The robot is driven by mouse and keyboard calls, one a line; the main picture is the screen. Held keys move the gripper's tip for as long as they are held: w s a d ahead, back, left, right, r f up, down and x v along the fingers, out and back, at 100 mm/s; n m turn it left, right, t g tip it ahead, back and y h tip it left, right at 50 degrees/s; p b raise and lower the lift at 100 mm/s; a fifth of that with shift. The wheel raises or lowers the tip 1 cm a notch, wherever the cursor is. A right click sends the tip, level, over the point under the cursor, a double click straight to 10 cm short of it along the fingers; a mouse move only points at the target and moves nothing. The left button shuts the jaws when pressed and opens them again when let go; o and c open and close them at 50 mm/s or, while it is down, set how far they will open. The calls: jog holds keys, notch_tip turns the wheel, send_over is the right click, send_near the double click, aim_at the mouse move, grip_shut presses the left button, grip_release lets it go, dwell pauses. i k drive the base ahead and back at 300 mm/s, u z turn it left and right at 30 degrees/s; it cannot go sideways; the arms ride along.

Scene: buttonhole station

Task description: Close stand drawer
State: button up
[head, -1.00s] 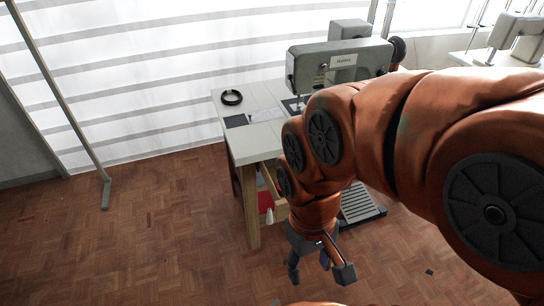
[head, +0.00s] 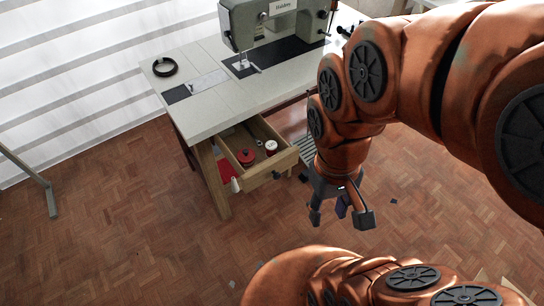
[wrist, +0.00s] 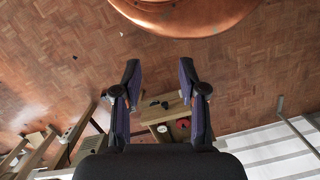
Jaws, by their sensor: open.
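The stand drawer (head: 278,165) is wooden and stands pulled out below the sewing table, with a dark handle on its front. The drawer's inside is partly hidden there by the fingers.
The white sewing table (head: 205,115) carries a grey-green sewing machine (head: 265,25) and a black ring (head: 165,67). A pedal grille (head: 304,147) is behind the drawer. A metal stand leg (head: 48,190) is at the left.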

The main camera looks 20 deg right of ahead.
aim_at(264, 169)
jog(key=z, duration=1.45)
jog(key=k, duration=0.95)
jog(key=u, duration=1.6)
jog(key=i, duration=0.5)
